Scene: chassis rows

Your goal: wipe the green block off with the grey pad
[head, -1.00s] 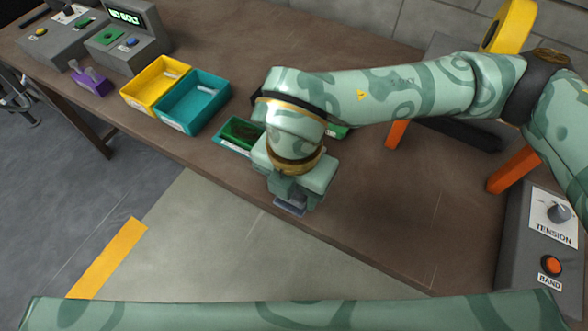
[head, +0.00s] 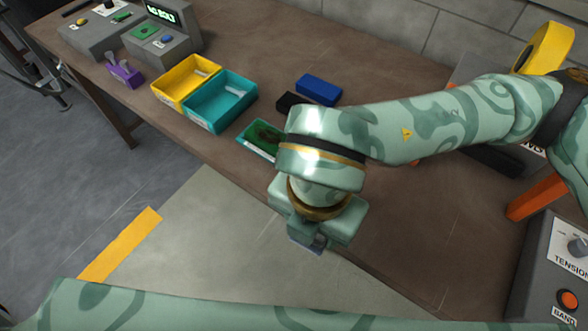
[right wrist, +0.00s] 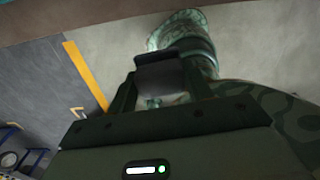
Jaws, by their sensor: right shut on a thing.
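The green block (head: 265,137) lies in a shallow teal tray (head: 247,148) near the table's front edge. A dark brownish smudge shows on its top, and my right arm hides part of it. My right gripper (head: 308,238) points down past the front edge of the table, in front of the tray and apart from the block. It is shut on the grey pad (head: 303,246), which shows below it. In the right wrist view the pad (right wrist: 160,72) sits dark grey between the two fingers. My left gripper is not in view.
A yellow bin (head: 170,97) and a teal bin (head: 190,122) stand left of the tray. A blue block (head: 317,90) and a black block (head: 290,103) lie behind my right arm. A grey control box (head: 560,255) stands at the right.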

